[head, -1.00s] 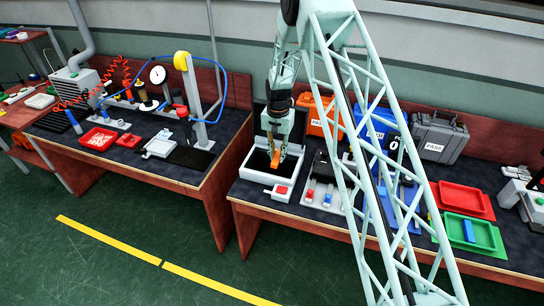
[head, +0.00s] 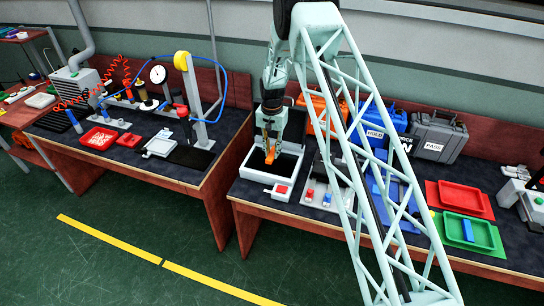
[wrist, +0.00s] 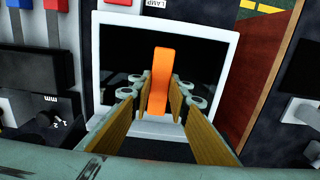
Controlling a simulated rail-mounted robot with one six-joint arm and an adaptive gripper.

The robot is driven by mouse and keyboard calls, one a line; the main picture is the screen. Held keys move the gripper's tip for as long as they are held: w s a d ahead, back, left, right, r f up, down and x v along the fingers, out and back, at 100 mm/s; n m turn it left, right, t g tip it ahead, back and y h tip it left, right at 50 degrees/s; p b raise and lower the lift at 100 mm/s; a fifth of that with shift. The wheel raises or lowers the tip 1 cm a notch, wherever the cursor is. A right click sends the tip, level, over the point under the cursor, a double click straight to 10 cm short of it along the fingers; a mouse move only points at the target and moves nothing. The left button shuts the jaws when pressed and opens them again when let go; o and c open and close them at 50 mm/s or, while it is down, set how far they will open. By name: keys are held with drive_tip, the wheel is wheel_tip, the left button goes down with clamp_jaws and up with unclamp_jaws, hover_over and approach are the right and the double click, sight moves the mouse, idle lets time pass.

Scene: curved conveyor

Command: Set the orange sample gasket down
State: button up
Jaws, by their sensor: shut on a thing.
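The orange sample gasket (head: 269,154) is in my gripper (head: 268,140), over the white-framed box with a dark inside (head: 257,179). In the wrist view, the gasket (wrist: 160,70) shows as an upright orange strip between the two fingers of my gripper (wrist: 160,98), which are shut on it. Behind it lies the dark, glossy inside of the box, with its white rim (wrist: 226,62) around it. I cannot tell whether the gasket touches the box's floor.
A small white unit with a red button (head: 281,190) stands at the box's front. Sliders with red and blue caps are to its right. Orange (head: 318,116), blue (head: 378,128) and grey (head: 434,138) cases stand behind. Red (head: 460,197) and green (head: 467,232) trays lie further right.

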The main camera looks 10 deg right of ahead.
sight(272, 153)
drive_tip(key=shift+f, duration=1.25)
drive_tip(key=shift+f, duration=0.2)
drive_tip(key=o, duration=0.8)
drive_tip(key=shift+o, duration=0.2)
drive_tip(key=shift+r, duration=0.2)
wheel_tip(272, 153, up, 10)
drive_tip(key=shift+r+b, duration=0.2)
drive_tip(key=shift+b, duration=0.1)
drive_tip(key=shift+r, duration=0.8)
